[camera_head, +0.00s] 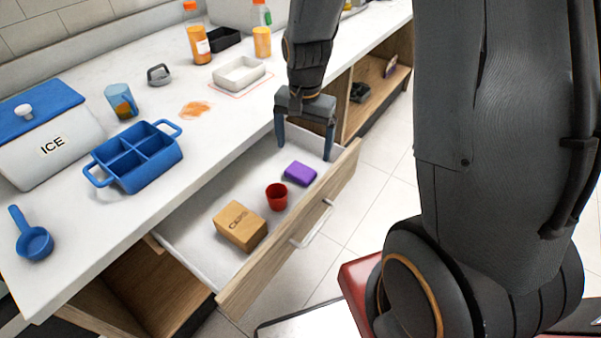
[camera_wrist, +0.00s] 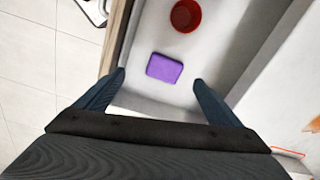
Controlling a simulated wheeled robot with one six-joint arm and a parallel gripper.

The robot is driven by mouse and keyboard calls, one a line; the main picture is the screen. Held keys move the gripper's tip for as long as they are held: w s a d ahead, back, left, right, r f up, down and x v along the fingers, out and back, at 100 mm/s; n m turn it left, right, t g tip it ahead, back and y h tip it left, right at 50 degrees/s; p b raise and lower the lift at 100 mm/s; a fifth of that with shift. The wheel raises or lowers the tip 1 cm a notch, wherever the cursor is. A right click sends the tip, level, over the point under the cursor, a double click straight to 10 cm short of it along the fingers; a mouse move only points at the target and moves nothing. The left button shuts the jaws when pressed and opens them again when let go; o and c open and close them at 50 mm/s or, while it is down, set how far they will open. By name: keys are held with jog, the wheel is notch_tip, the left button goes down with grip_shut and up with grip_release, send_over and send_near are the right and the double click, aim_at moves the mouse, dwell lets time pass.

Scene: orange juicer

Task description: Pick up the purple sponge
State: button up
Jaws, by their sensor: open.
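The purple sponge (camera_head: 299,173) lies flat in the open drawer (camera_head: 195,229), near its far end. In the wrist view the sponge (camera_wrist: 164,68) lies just beyond and between my two spread fingertips. My gripper (camera_head: 304,150) is open and empty, pointing down over the far end of the drawer. In the wrist view my gripper (camera_wrist: 159,79) has one blue finger on each side, with the whole sponge visible and not touched.
A red cup (camera_head: 277,196) stands beside the sponge, with a brown box (camera_head: 240,226) nearer in the same drawer. The drawer's front panel (camera_head: 290,236) and side walls surround them. A blue divided tray (camera_head: 137,160) and other items stand on the white counter above.

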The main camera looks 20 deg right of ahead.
aim_at(301, 170)
jog(key=w+f+m, duration=0.2)
jog(key=f, duration=0.1)
jog(key=shift+w+f, duration=0.25)
jog(key=shift+f, duration=0.05)
jog(key=shift+f+m, duration=0.3)
jog(key=shift+w+f+p, duration=0.1)
jog(key=shift+f+p, duration=0.3)
jog(key=shift+f, duration=3.3)
jog(key=shift+c, duration=0.4)
jog(key=c, duration=1)
